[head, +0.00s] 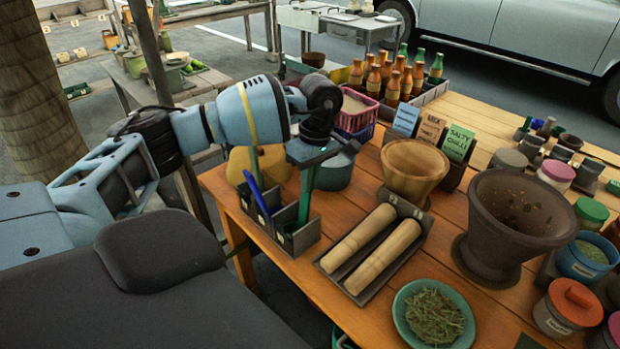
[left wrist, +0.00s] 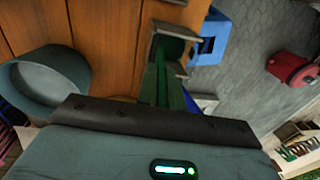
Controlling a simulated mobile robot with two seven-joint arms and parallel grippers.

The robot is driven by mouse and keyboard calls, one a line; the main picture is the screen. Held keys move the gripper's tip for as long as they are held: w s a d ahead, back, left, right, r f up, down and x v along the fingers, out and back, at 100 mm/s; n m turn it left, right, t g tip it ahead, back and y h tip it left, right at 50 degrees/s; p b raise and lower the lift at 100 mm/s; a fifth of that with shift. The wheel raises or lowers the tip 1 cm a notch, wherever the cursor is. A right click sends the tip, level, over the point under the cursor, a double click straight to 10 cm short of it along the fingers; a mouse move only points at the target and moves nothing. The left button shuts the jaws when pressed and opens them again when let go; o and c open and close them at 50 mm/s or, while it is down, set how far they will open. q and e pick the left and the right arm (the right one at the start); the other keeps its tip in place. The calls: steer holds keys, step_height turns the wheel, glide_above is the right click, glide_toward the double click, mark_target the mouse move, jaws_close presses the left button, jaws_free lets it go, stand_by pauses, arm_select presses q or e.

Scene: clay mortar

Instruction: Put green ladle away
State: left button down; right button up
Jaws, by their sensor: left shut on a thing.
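The green ladle (head: 307,190) stands nearly upright, its lower end inside the right compartment of a dark holder (head: 301,242) at the table's left edge. My left gripper (head: 312,160) is above the holder, shut on the upper part of the green ladle. In the left wrist view the ladle (left wrist: 162,82) runs from behind the dark gripper edge into the holder (left wrist: 180,66). A blue handle (head: 257,194) leans in the holder's left compartment. The ladle's top is hidden by the gripper. My right gripper is out of view.
A teal pot (head: 335,174) stands close behind the gripper. Two wooden pestles (head: 370,250) lie on a tray right of the holder. Clay mortars (head: 414,167) (head: 513,225), a plate of herbs (head: 400,309) and jars crowd the table. Bare wood shows in front of the pestles.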

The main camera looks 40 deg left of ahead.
arm_select(q)
steer(key=c, duration=1.5)
jaws_free()
steer(key=shift+o, duration=0.2)
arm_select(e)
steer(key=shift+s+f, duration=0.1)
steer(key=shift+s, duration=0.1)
arm_select(q)
steer(key=r, duration=0.4)
steer(key=w+r, duration=0.1)
steer(key=r, duration=0.1)
steer(key=shift+d+r, duration=0.1)
steer(key=shift+r, duration=0.8)
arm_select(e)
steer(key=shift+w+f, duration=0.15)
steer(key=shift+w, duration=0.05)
